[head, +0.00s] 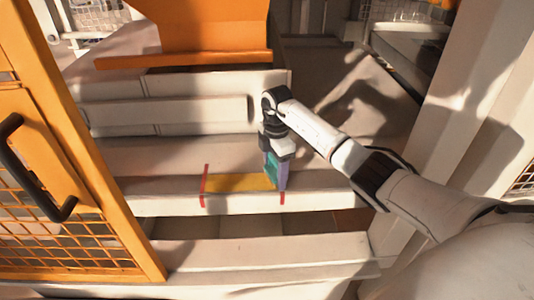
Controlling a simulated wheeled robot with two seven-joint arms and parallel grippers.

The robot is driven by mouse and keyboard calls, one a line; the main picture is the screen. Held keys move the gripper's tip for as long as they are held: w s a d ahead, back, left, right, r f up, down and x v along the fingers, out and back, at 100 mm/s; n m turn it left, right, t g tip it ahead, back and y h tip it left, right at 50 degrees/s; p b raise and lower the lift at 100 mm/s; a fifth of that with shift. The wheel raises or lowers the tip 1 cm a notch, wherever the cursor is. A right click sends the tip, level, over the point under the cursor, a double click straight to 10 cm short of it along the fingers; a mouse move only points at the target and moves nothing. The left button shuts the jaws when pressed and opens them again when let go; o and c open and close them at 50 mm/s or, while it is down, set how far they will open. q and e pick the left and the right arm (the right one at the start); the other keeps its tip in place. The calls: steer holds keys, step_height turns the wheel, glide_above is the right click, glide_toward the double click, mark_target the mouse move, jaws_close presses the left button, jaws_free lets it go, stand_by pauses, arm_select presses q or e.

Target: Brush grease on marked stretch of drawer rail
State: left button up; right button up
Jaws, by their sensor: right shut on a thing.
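The drawer rail (150,205) is a pale beam running across the middle of the head view. Its marked stretch lies between a red mark (204,184) on the left and a red mark (282,198) on the right. My right gripper (277,155) points down over the right end of this stretch. It is shut on a brush (283,177), which shows as a teal and purple piece. The brush's lower end is at the rail near the right mark; I cannot tell whether it touches. My left gripper is out of view.
An orange door frame with mesh (110,190) and a black handle (38,170) stands at the left. An orange housing (205,30) overhangs the back. A pale post (475,90) rises at the right. Pale beams lie behind and in front of the rail.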

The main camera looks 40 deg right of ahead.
mark_target(265, 180)
steer(key=shift+s+d, duration=0.35)
steer(key=shift+d, duration=0.4)
steer(key=shift+w+a, duration=0.1)
steer(key=shift+a, duration=0.45)
steer(key=shift+w+a, duration=0.95)
steer(key=shift+a, duration=0.3)
steer(key=shift+w+a+r, duration=0.15)
steer(key=shift+w+r, duration=0.05)
step_height(265, 180, up, 8)
steer(key=shift+s+f, duration=0.15)
